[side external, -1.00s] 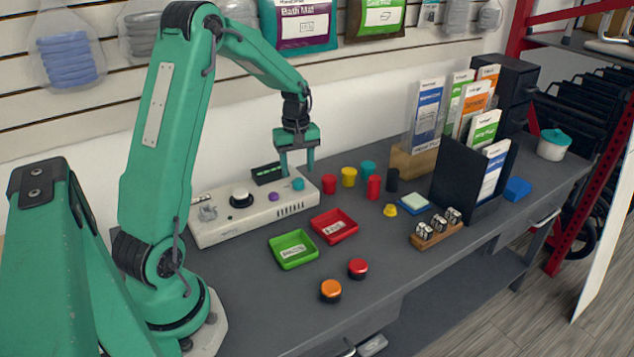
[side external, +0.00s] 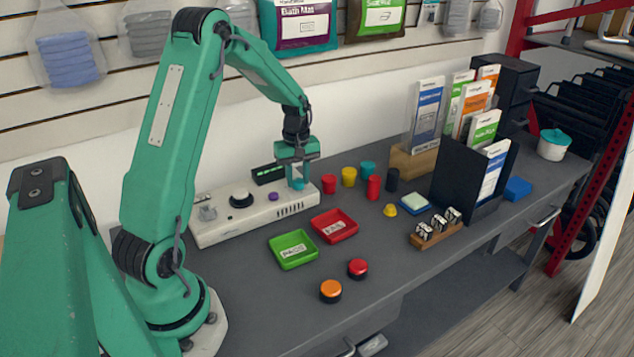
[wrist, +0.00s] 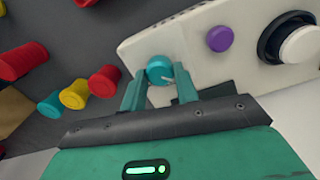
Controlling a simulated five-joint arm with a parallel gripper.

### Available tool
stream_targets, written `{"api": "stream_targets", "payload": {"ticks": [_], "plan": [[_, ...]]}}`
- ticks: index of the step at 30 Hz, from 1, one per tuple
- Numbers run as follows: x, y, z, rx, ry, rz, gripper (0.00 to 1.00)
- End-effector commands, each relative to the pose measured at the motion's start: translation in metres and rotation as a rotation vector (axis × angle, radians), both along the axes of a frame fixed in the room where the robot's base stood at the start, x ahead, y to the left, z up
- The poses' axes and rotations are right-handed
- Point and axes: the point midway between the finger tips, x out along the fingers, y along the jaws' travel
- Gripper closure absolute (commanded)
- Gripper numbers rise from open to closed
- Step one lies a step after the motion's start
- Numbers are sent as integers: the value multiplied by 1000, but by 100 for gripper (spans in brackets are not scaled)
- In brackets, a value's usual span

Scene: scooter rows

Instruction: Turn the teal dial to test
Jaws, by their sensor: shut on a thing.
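The teal dial (wrist: 160,70) sits near the end of the white control panel (wrist: 145,44). It has a pale pointer line on its face. In the side external view the dial (side external: 298,184) is partly hidden by my gripper. My gripper (wrist: 161,80) points down over the panel with one finger on each side of the dial, shut on it; it also shows in the side external view (side external: 297,180). The dial's position labels cannot be read in either view.
The panel also carries a purple knob (side external: 273,196), a large white knob (side external: 241,198) with a black ring, and a switch (side external: 207,212). A small display (side external: 268,174) stands behind. Red (side external: 329,184) and yellow (side external: 348,177) cylinders stand to the right; red (side external: 334,226) and green (side external: 293,249) trays lie in front.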

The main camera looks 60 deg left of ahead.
Motion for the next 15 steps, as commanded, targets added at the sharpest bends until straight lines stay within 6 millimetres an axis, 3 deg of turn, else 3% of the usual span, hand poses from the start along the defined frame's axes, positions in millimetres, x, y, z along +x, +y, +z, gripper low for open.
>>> {"api": "stream_targets", "payload": {"ticks": [15], "plan": [[0,0,1,0,0,-138,92]]}}
